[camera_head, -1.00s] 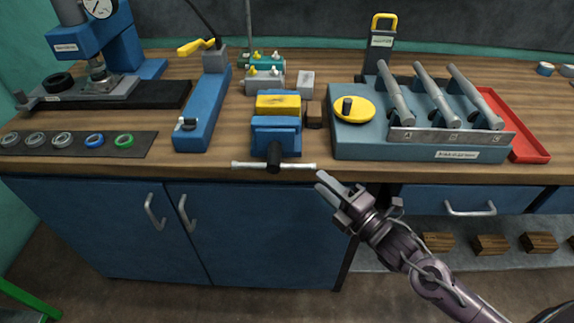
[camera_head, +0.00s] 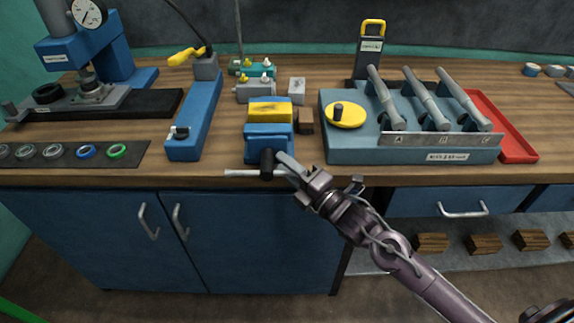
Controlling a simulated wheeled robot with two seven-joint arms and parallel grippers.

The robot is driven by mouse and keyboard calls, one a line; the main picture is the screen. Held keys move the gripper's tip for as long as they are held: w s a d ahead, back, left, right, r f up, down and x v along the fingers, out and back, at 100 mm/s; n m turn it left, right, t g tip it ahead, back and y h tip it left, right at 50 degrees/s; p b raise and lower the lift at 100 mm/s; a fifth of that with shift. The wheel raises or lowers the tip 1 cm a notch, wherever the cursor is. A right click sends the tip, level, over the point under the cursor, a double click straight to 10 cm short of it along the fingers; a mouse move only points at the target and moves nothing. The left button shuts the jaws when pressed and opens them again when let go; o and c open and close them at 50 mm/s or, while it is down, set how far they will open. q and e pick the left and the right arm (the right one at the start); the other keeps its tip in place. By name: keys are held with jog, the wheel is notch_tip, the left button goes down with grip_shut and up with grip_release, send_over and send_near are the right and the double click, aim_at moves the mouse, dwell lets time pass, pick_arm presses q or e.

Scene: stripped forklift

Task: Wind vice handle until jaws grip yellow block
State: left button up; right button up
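The blue vice (camera_head: 268,143) stands at the bench's front edge. The yellow block (camera_head: 269,108) sits at its top, behind the blue front jaw; I cannot tell whether a gap is left between jaw and block. The vice handle (camera_head: 240,173) is a grey bar lying roughly level across a dark screw end (camera_head: 267,165) in front of the bench. My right gripper (camera_head: 284,166) is at the right half of the handle, its fingers overlapping the bar close to the screw end and hiding the bar's right end. Whether they are closed on it is unclear. My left gripper is out of view.
A blue tool (camera_head: 195,120) with a yellow lever stands left. Cabinet doors (camera_head: 245,240) are below the bench edge.

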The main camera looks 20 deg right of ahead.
grip_shut()
dwell(0.3)
